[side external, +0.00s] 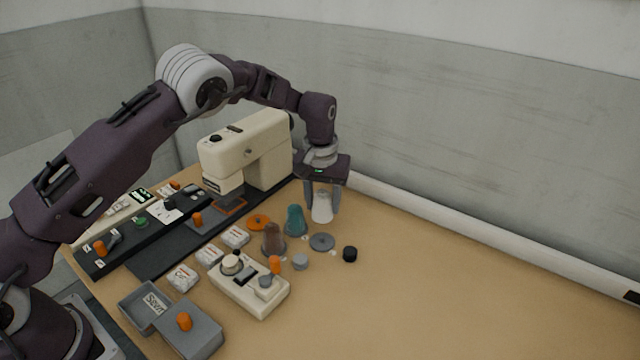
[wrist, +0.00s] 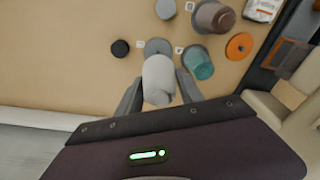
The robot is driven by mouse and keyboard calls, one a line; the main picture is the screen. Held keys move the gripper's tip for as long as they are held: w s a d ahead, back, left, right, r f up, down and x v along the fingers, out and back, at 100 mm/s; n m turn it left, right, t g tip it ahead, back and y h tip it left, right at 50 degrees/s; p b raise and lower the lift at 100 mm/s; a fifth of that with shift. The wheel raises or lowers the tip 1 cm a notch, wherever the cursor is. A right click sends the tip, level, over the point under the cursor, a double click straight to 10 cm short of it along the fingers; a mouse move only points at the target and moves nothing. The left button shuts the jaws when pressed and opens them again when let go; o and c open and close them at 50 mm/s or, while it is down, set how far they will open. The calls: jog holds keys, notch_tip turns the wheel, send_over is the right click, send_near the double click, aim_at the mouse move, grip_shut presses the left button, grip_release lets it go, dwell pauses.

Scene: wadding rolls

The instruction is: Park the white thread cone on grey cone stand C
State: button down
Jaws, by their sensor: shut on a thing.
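My gripper (side external: 322,205) is shut on the white thread cone (side external: 322,208) and holds it upright, apparently above the table. In the wrist view the cone (wrist: 158,78) sits between the two fingers. An empty grey disc-shaped stand (side external: 322,242) lies on the table just in front of the cone. In the wrist view the cone partly overlaps this stand (wrist: 157,46). A teal cone (side external: 295,220) and a brown cone (side external: 272,239) stand on other grey bases to the left. Small white tags lie by the stands; their letters are too small to read.
A black cylinder (side external: 350,254) and a grey cylinder (side external: 301,262) stand near the empty stand. An orange disc (side external: 259,222) lies behind the brown cone. The cream sewing machine (side external: 247,150) is at the back left, a cream device (side external: 248,290) in front. The table's right is clear.

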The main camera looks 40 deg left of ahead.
send_over(322, 237)
jog(key=shift+w+f, duration=0.1)
jog(key=shift+f, duration=3)
jog(key=shift+f, duration=0.45)
jog(key=shift+f, duration=0.15)
jog(key=shift+f, duration=0.3)
jog(key=shift+c, duration=1)
grip_release()
jog(key=shift+r, duration=4.05)
